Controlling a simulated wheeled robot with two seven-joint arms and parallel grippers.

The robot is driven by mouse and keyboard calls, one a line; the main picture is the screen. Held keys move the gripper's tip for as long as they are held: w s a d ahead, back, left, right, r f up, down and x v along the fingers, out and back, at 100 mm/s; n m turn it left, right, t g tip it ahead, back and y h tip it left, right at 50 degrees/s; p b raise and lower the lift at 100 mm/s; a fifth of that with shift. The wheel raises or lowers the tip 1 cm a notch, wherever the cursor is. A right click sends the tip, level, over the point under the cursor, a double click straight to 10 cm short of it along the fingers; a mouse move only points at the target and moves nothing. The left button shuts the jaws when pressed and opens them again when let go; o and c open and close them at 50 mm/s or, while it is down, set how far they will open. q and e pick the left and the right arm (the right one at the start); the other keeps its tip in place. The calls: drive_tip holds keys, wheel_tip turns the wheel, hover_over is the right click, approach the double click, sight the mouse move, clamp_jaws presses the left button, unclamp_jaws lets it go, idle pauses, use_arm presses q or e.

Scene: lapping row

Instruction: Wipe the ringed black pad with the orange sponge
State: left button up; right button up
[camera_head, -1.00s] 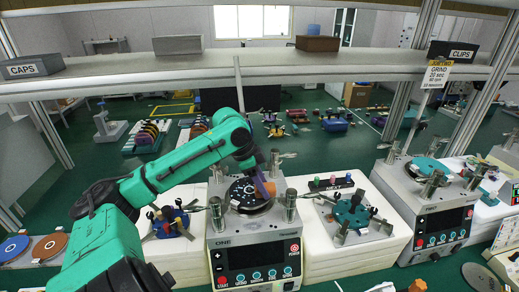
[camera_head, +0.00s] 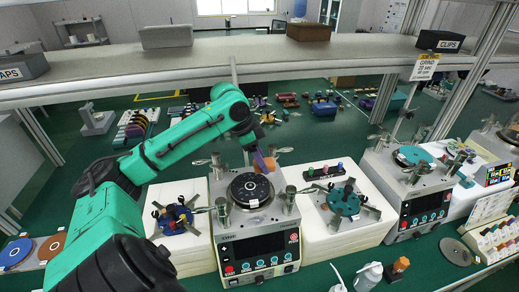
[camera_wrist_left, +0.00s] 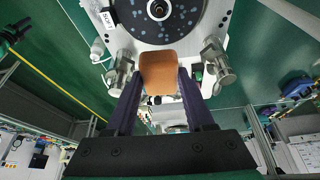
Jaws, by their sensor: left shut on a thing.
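The black pad (camera_head: 250,189) is a round dark disc with pale spots and a white tag, on top of the grey machine (camera_head: 222,225) in the middle. It also fills the top of the left wrist view (camera_wrist_left: 165,20), partly cut off. My left gripper (camera_head: 264,161) is at the pad's far right edge. It is shut on the orange sponge (camera_wrist_left: 159,72), which sits between its two dark fingers. In the head view the sponge (camera_head: 270,164) shows only in part. I cannot tell whether it touches the pad. My right gripper is not in view.
Metal clamp posts (camera_head: 291,200) stand around the pad. A second machine with a teal disc (camera_head: 415,156) is at right. A blue fixture (camera_head: 176,215) and a teal fixture (camera_head: 344,202) flank the middle machine. A long shelf (camera_head: 200,62) crosses behind. Bottles (camera_head: 368,276) stand in front.

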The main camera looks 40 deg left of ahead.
use_arm(q)
drive_tip(key=shift+r, duration=0.2)
drive_tip(key=shift+s+d+r, duration=0.1)
drive_tip(key=shift+s+d, duration=0.05)
drive_tip(key=shift+d, duration=0.15)
drive_tip(key=shift+s+d+r, duration=0.1)
drive_tip(key=shift+d+r, duration=0.2)
drive_tip(key=shift+d, duration=0.1)
drive_tip(key=shift+r, duration=0.3)
drive_tip(key=r, duration=0.5)
drive_tip(key=shift+a, duration=0.25)
drive_tip(key=shift+d+r, duration=0.1)
drive_tip(key=shift+r, duration=0.45)
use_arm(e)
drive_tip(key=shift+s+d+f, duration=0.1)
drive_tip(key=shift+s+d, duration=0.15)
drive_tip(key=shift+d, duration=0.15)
use_arm(q)
drive_tip(key=shift+f, duration=0.1)
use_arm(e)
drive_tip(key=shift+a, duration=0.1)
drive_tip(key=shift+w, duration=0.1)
